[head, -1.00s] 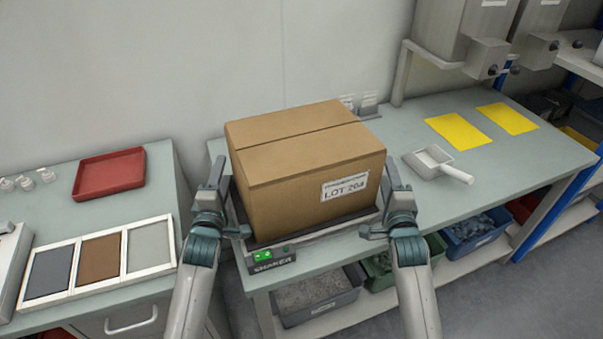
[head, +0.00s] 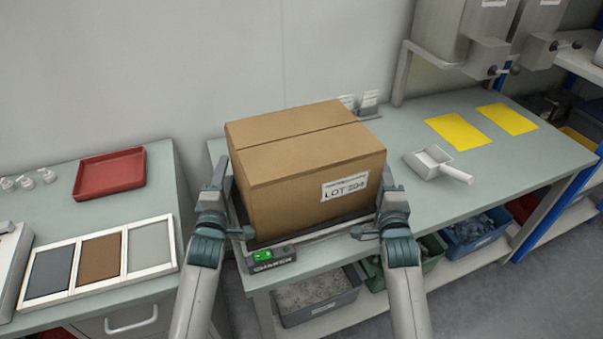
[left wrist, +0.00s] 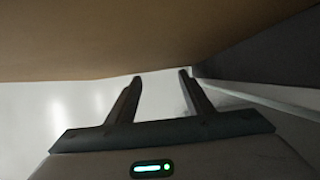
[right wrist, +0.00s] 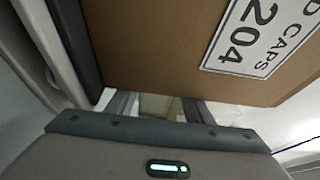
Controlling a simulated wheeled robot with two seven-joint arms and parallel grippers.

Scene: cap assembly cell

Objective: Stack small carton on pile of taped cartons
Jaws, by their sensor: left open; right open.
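My left gripper (head: 230,204) is open beside the carton's left side. In the left wrist view the carton (left wrist: 150,40) fills the top, past the open fingers (left wrist: 160,78). My right gripper (head: 376,207) is open beside the carton's right side. In the right wrist view the carton (right wrist: 150,50) and its label lie close beyond the fingers (right wrist: 158,106). Contact with the carton cannot be told. No pile of taped cartons is in view.
A red tray (head: 110,174) and a three-part sample frame (head: 178,240) lie on the left bench. A white scoop (head: 437,163) and yellow sheets (head: 458,130) lie right of the carton. Dispensers (head: 470,35) hang at the back right. Bins (head: 318,297) stand under the bench.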

